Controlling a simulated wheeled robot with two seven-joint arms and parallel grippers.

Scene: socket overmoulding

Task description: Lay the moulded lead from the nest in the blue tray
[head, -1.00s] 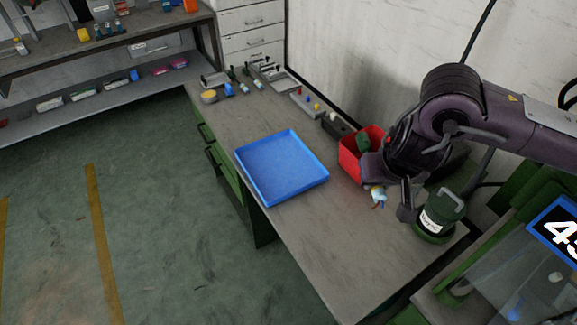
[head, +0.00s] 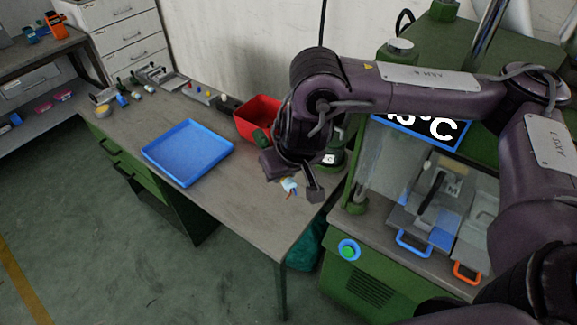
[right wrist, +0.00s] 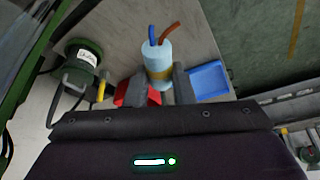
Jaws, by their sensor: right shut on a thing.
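The moulded lead (head: 289,186) is a small pale blue body with thin wires. My right gripper (head: 293,181) holds it above the table's front right part, to the right of the blue tray. In the right wrist view the lead (right wrist: 158,66) is between my right gripper's fingers (right wrist: 161,85), its blue and red-brown wires pointing away. The blue tray (head: 188,153) is shallow and empty on the worktable; it also shows in the right wrist view (right wrist: 208,80). The nest is hard to make out in the machine at right. My left gripper is out of view.
A red bin (head: 256,113) stands behind the tray, near the wall. A green canister (head: 335,158) stands behind my right gripper. The green machine (head: 370,285) with a temperature display is at right. The table between tray and gripper is clear.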

